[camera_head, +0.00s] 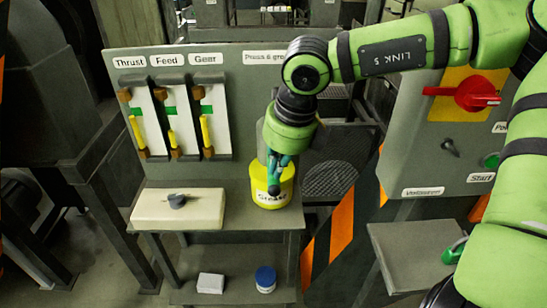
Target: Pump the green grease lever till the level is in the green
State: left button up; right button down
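A yellow pot (271,194) with a partly covered label that appears to read "Grease" stands at the right end of the grey bench. My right gripper (274,185) points down at the pot, its dark fingers over the front of it. A small green piece shows at the fingers; I cannot tell whether it is the lever or part of the gripper. Whether the fingers are open or shut is unclear. Three gauges, Thrust (150,123), Feed (176,122) and Gear (209,121), have green bands and yellow bars. The bars appear mostly below the bands, Feed's lowest. My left gripper is out of view.
A cream box (178,209) with a dark knob lies on the bench, left of the pot. A white block (211,283) and a blue-lidded jar (265,279) stand on the lower shelf. A control panel with a red switch (469,94) is at right, above a grey ledge (405,259).

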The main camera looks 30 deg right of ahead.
jog(key=s, duration=0.2)
jog(key=s+r+b, duration=0.1)
jog(key=shift+d, duration=0.3)
jog(key=v, duration=1.2)
jog(key=shift+s, duration=0.1)
dwell(0.4)
